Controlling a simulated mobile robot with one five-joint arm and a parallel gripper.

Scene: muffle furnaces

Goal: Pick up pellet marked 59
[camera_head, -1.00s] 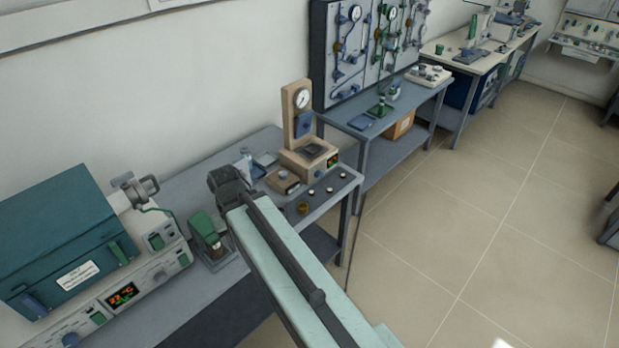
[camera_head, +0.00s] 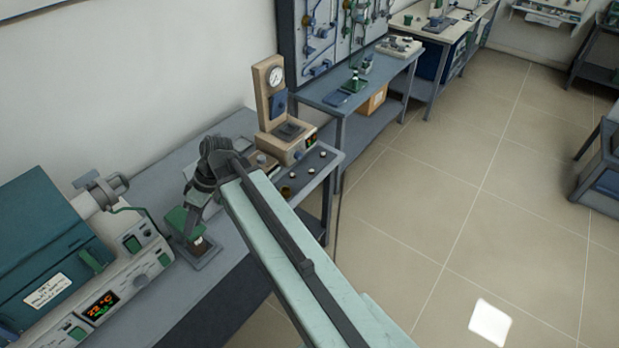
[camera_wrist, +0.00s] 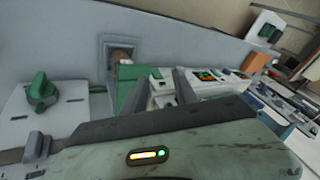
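Several small round pellets lie on the grey bench beside the beige press. One pellet (camera_head: 322,153) is near the bench's right end, another pellet (camera_head: 310,170) is nearer the front edge, and a darker brownish round piece (camera_head: 285,191) is closer to my arm. All are too small to read a mark 59. My gripper (camera_head: 200,188) hangs at the arm's end over the bench, left of the pellets and close to a small green-and-grey device (camera_head: 190,232).
The beige press with a dial (camera_head: 288,140) stands behind the pellets. A teal furnace (camera_head: 45,240) with a lit display is at the left. A bench with a wall panel (camera_head: 345,95) stands beyond. Open tiled floor (camera_head: 450,200) lies to the right.

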